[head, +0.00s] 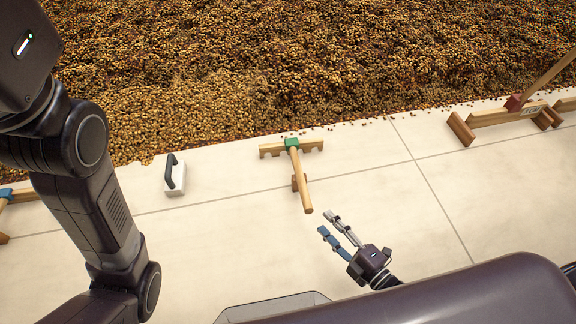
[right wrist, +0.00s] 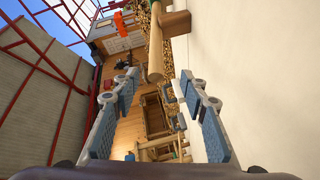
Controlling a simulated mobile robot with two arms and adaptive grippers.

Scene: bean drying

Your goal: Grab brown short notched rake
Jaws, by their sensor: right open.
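The brown short notched rake (head: 304,183) lies on the pale floor in the middle of the head view. Its notched wooden head with a green socket is at the edge of the beans, and its handle end points toward me. My right gripper (head: 334,224) is open and empty, just to the lower right of the handle end. In the right wrist view the handle (right wrist: 156,50) shows ahead, beyond the open fingers of the gripper (right wrist: 158,96) and apart from them. My left arm shows at the left of the head view, but its gripper is out of view.
A bed of drying beans (head: 300,60) fills the far side. A white block with a dark handle (head: 175,176) stands left of the rake. A wooden tool with a red socket (head: 512,108) is at the right, and a blue-socketed one (head: 6,194) at the left edge. Floor between is clear.

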